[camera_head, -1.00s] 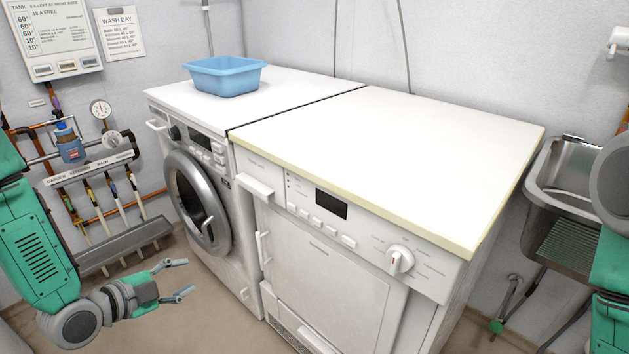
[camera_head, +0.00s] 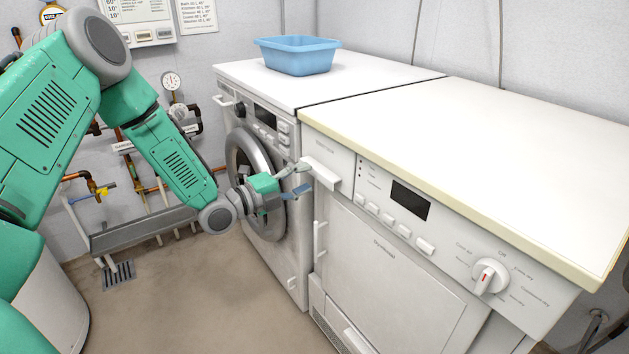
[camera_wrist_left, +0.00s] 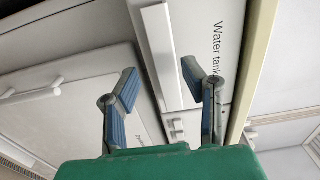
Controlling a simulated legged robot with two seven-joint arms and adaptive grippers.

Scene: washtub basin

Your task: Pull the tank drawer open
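The tank drawer (camera_head: 327,155) is the white panel at the dryer's upper left, with a protruding bar handle (camera_head: 322,173) along its lower edge. In the left wrist view the drawer front (camera_wrist_left: 205,40) is labelled "Water tank" and its handle (camera_wrist_left: 166,60) runs between the two fingers. The drawer looks shut, flush with the dryer front. My left gripper (camera_head: 303,177) is open with its fingers near the handle's left end; it also shows in the left wrist view (camera_wrist_left: 158,82). Whether a finger touches the handle cannot be told. My right gripper is out of view.
The washing machine (camera_head: 262,120) with a round door stands left of the dryer (camera_head: 390,270). A blue basin (camera_head: 297,57) sits on top. Pipes and a grey trough (camera_head: 145,230) line the left wall. The floor (camera_head: 200,290) before the machines is clear.

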